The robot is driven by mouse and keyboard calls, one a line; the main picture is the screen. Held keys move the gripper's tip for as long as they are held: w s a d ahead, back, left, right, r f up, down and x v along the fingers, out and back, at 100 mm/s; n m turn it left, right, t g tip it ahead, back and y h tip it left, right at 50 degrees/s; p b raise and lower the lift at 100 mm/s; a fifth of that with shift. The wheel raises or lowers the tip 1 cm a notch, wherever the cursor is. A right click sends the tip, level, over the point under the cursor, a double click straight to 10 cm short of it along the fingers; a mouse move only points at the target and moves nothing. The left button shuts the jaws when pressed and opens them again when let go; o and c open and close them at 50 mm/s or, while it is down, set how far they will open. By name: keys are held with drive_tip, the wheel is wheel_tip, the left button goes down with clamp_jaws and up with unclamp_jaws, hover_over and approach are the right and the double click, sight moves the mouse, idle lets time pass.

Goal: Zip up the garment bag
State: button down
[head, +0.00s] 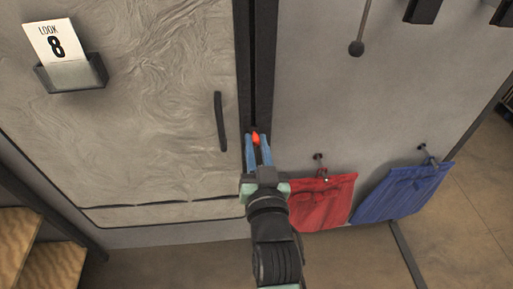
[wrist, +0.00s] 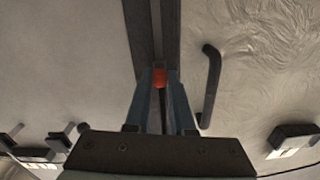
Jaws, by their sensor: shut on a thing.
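The garment bag (head: 150,120) is a grey, creased panel that fills the left of the head view. A dark zip strip (head: 262,60) runs up along its right edge, and it also shows in the wrist view (wrist: 143,35). My gripper (head: 257,145) is at the lower part of this strip. Its blue fingers are shut on an orange-red zip pull (head: 256,138), which also shows between the fingertips in the wrist view (wrist: 160,78). The fingers hide part of the pull and the strip below it.
A dark handle (head: 220,122) is on the bag just left of the zip. A holder (head: 72,75) with a "LOOK 8" card is at upper left. A red cloth bag (head: 322,203) and a blue one (head: 402,192) hang at right. Wooden steps (head: 50,270) stand at lower left.

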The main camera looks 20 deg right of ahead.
wheel_tip(320, 180, up, 32)
drive_tip(key=p, duration=2.3)
drive_tip(key=shift+r, duration=0.15)
drive_tip(key=shift+r, duration=0.1)
drive_tip(key=c, duration=0.8)
unclamp_jaws()
drive_tip(key=shift+o, duration=0.2)
drive_tip(key=shift+f, duration=0.25)
drive_tip(key=v, duration=1.3)
drive_tip(key=shift+p, duration=0.3)
